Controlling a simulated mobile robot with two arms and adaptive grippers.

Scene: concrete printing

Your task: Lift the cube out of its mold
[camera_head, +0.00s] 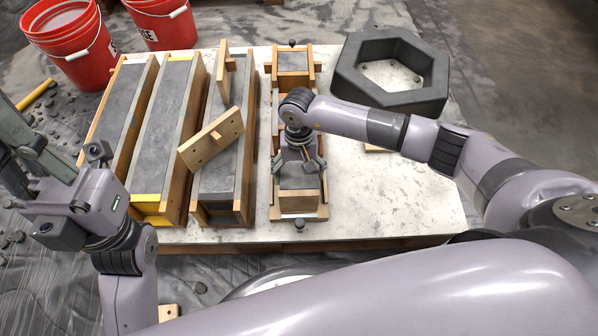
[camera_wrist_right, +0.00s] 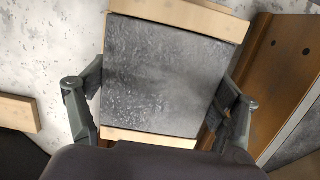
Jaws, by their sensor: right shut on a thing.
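The grey concrete cube (camera_head: 299,183) is at the near end of a narrow wooden mold (camera_head: 289,213). In the right wrist view the cube's flat, speckled top (camera_wrist_right: 160,75) fills the middle, with wooden mold strips along its far and near edges. My right gripper (camera_head: 300,167) points down over the cube and is shut on it, one finger on each side. Its fingers also show in the right wrist view (camera_wrist_right: 158,112). I cannot tell whether the cube has risen in the mold. My left gripper (camera_head: 50,185) is at the left, away from the mold; its jaw opening is unclear.
Long concrete-filled molds (camera_head: 165,120) stand left of the cube mold, with a loose wooden piece (camera_head: 211,138) leaning across one. A dark hexagonal ring (camera_head: 392,98) lies at the back right. Red buckets (camera_head: 75,45) stand beyond the table (camera_head: 400,200); its right part is mostly clear.

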